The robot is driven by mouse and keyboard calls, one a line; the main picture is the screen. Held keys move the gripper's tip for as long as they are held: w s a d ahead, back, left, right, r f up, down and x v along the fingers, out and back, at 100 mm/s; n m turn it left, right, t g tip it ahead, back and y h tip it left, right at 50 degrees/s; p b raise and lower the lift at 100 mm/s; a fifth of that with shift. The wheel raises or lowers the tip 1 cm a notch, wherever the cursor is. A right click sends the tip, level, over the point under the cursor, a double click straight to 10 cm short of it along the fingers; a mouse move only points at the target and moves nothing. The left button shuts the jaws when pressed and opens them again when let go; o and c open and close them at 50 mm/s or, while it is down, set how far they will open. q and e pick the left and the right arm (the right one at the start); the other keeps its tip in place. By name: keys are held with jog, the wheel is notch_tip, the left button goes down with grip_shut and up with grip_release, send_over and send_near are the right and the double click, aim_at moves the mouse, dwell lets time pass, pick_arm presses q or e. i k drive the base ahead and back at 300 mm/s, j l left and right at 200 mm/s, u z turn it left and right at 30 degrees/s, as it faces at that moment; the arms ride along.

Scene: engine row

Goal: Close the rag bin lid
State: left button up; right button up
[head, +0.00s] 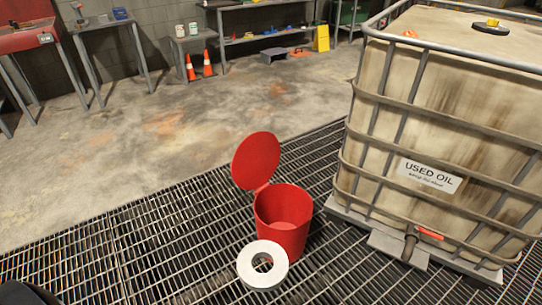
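The red rag bin (282,232) stands upright on the metal floor grating, in the middle of the head view. Its round red lid (256,160) is open, standing up and leaning to the left at the back left of the rim. The bin's inside shows red, with no rags that I can make out. Neither of my grippers can be made out in this view. A dark shape at the bottom left corner is too cut off to identify.
A white ring-shaped object (247,266) is in front of the bin, overlapping its lower front. A caged used oil tank (395,140) stands close on the right. Grating (150,250) to the left is clear. Benches (105,27) and orange cones (207,64) are far back.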

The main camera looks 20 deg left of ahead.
aim_at(255, 159)
jog(key=i+j+z, duration=0.15)
jog(key=j+z, duration=0.6)
jog(key=j, duration=0.15)
jog(key=i, duration=0.05)
